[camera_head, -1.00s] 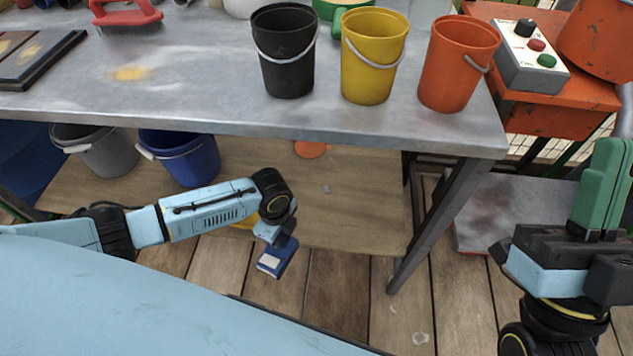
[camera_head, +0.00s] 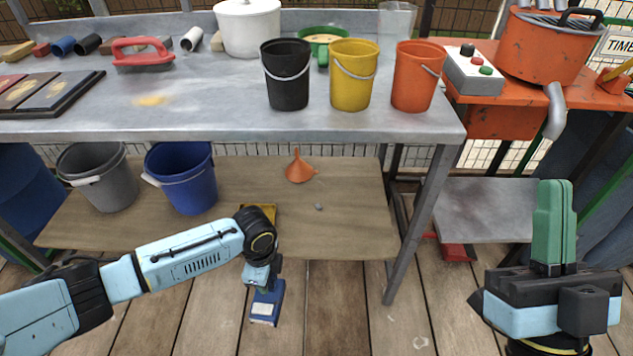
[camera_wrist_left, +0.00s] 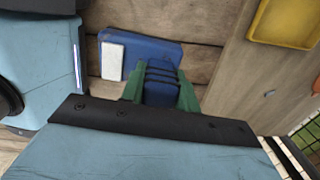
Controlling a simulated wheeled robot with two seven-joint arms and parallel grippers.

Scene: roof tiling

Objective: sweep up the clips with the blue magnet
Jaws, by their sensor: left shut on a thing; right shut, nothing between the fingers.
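The blue magnet (camera_head: 267,303) is a blue block with a white label, held low over the wooden deck in front of the bench. It also shows in the left wrist view (camera_wrist_left: 147,55). My left gripper (camera_wrist_left: 162,88) has its green fingers shut on the magnet's ribbed blue grip. In the head view the left gripper (camera_head: 262,278) is partly hidden by its wrist. My right gripper (camera_head: 553,225) stands upright at the right, its green fingers closed together and empty. No clips can be made out on the deck.
The bench's lower shelf (camera_head: 340,235) holds a grey bucket (camera_head: 98,180), a blue bucket (camera_head: 183,178), an orange funnel (camera_head: 299,170) and a yellow tray (camera_head: 262,212). A bench leg (camera_head: 422,225) stands between my arms. Black (camera_head: 287,85), yellow (camera_head: 352,85) and orange (camera_head: 415,85) buckets stand on the bench top.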

